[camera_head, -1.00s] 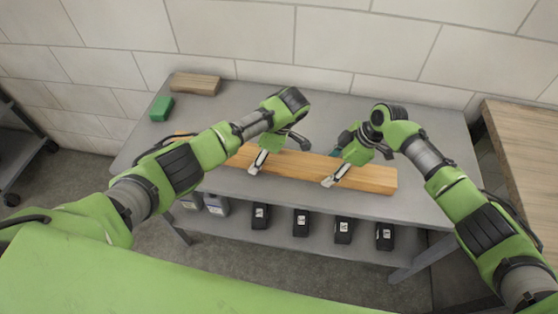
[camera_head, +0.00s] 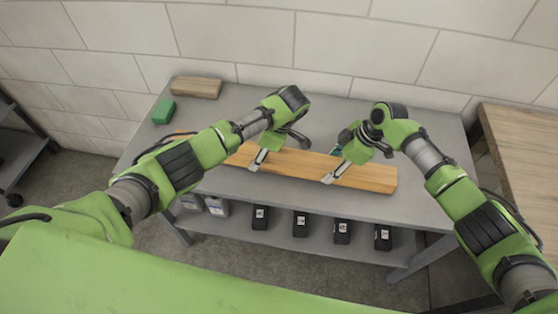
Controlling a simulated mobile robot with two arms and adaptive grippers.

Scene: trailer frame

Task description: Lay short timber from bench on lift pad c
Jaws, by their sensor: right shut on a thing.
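A long light-brown timber (camera_head: 302,164) spans the middle of the grey bench (camera_head: 350,112), running left to right. My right gripper (camera_head: 336,172) is shut on it near its right part, with a pale finger down its front face. My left gripper (camera_head: 259,160) has its pale finger on the timber further left in the same way and appears shut on it. My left forearm hides the timber's left part. Whether the timber is clear of the bench top is hard to tell. I cannot make out a lift pad marked c.
A short wooden block (camera_head: 197,87) and a green block (camera_head: 164,111) lie at the bench's back left. Several black boxes (camera_head: 300,224) stand on the lower shelf. A wooden top (camera_head: 525,150) stands at the right. A tiled wall (camera_head: 330,45) closes the back.

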